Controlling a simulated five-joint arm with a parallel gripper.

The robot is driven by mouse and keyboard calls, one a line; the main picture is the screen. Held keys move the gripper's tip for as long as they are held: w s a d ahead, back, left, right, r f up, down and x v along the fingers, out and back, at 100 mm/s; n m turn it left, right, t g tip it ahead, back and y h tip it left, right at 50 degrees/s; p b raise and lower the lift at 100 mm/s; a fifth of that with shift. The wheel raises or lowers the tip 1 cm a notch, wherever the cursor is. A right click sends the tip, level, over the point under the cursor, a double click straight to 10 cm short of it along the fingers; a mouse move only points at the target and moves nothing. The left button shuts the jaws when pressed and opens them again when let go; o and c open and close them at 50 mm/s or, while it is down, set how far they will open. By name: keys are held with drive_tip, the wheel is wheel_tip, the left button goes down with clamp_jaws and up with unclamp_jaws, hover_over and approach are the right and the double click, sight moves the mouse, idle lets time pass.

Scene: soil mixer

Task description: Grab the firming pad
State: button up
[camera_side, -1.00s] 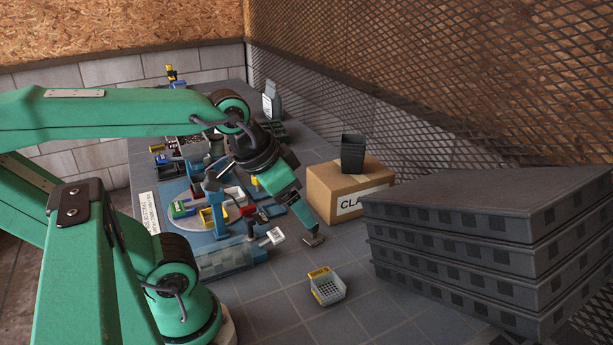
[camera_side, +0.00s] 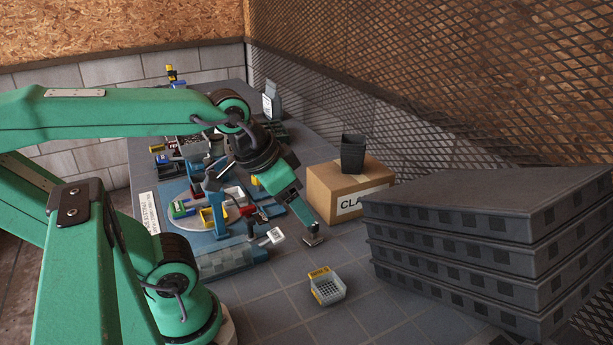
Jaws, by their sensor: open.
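A small, flat grey-brown block (camera_side: 314,242), which looks like the firming pad, lies on the grey tiled table in front of the cardboard box. My gripper (camera_side: 310,232) points down at it from the upper left, with its tip right at the block. The jaws are open, but the gap between the fingers is too small to make out here. My gripper covers part of the block's top. I cannot tell whether the fingers touch it or stand around it.
A cardboard box (camera_side: 326,196) with a black pot (camera_side: 353,153) on it stands close behind my gripper. A small yellow-and-white basket (camera_side: 328,287) sits nearer. Stacked dark trays (camera_side: 480,215) fill the right. A blue mixer station (camera_side: 231,260) with coloured bins lies left.

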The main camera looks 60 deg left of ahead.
drive_tip(key=shift+w, duration=0.1)
drive_tip(key=n+g, duration=0.2)
drive_tip(key=g, duration=0.3)
hover_over(314, 230)
drive_tip(key=f, duration=1)
drive_tip(key=a+f, duration=0.1)
drive_tip(key=f, duration=0.4)
drive_tip(key=shift+w+f, duration=0.35)
drive_tip(key=shift+f, duration=0.05)
drive_tip(key=shift+a+f+n+g, duration=0.2)
drive_tip(key=shift+f+n+g, duration=0.1)
drive_tip(key=shift+f, duration=0.05)
drive_tip(key=shift+f, duration=0.1)
drive_tip(key=shift+f, duration=1.25)
drive_tip(key=shift+f, duration=2.6)
